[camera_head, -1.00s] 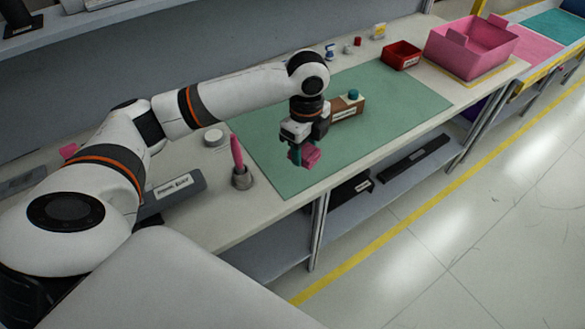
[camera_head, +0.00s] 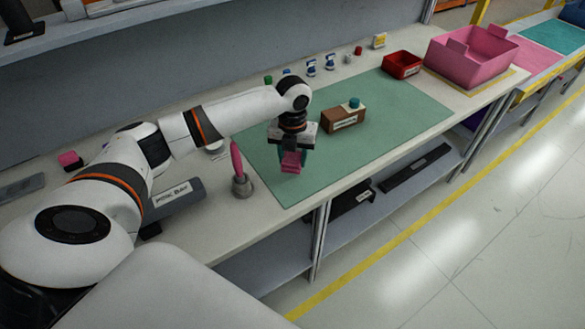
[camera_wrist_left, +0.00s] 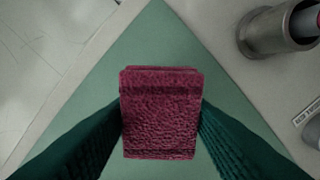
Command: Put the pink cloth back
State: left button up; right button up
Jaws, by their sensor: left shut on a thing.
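The pink cloth (camera_head: 291,162) is a small folded block. My left gripper (camera_head: 290,155) is shut on it above the left part of the green mat (camera_head: 390,107). In the left wrist view the cloth (camera_wrist_left: 160,115) shows dark pink between the two green fingers (camera_wrist_left: 160,130), with mat below it. The height of the cloth above the mat is hard to tell. A second pink block (camera_head: 70,160) lies at the left of the bench, behind my arm. My right gripper is not in view.
A grey holder (camera_head: 242,187) with a pink tool stands left of the mat, near the gripper. A brown box (camera_head: 343,121) with a teal knob stands on the mat. A red bin (camera_head: 402,66) and a pink crate (camera_head: 470,55) stand at the back right.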

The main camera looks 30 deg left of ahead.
aim_at(293, 177)
pick_arm(q)
jog(key=shift+f, duration=2.45)
jog(key=shift+f, duration=0.1)
jog(key=o, duration=1)
jog(key=shift+c, duration=0.2)
notch_tip(293, 177, up, 12)
jog(key=shift+r, duration=0.15)
